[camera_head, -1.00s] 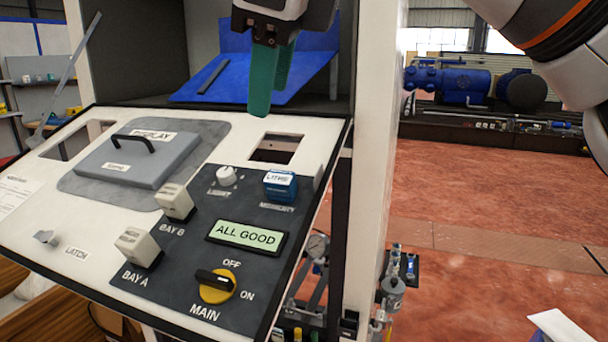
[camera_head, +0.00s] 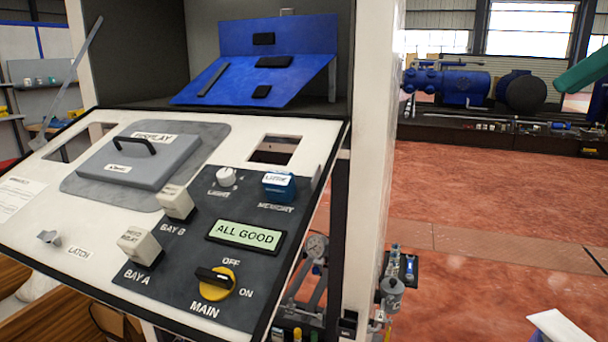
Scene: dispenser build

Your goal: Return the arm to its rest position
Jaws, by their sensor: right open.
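My right gripper (camera_head: 580,72) shows only at the right edge of the head view. A green finger and a bit of dark body are in the picture. It is open, away from the panel, with the floor and far machinery behind it. The rest of the arm is out of frame. The sloped control panel (camera_head: 50,185) stands at left with a screen reading ALL GOOD (camera_head: 245,236). A yellow and black MAIN knob (camera_head: 215,283), a blue MEMORY block (camera_head: 279,186) and white BAY A (camera_head: 139,246) and BAY B (camera_head: 176,202) blocks sit on it. My left gripper is not in view.
A grey DISPLAY cover (camera_head: 138,160) with a black handle lies on the panel. A blue stand (camera_head: 280,36) with dark pads is in the cabinet behind. A white post (camera_head: 374,150) borders the panel. The red floor (camera_head: 480,200) at right is open.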

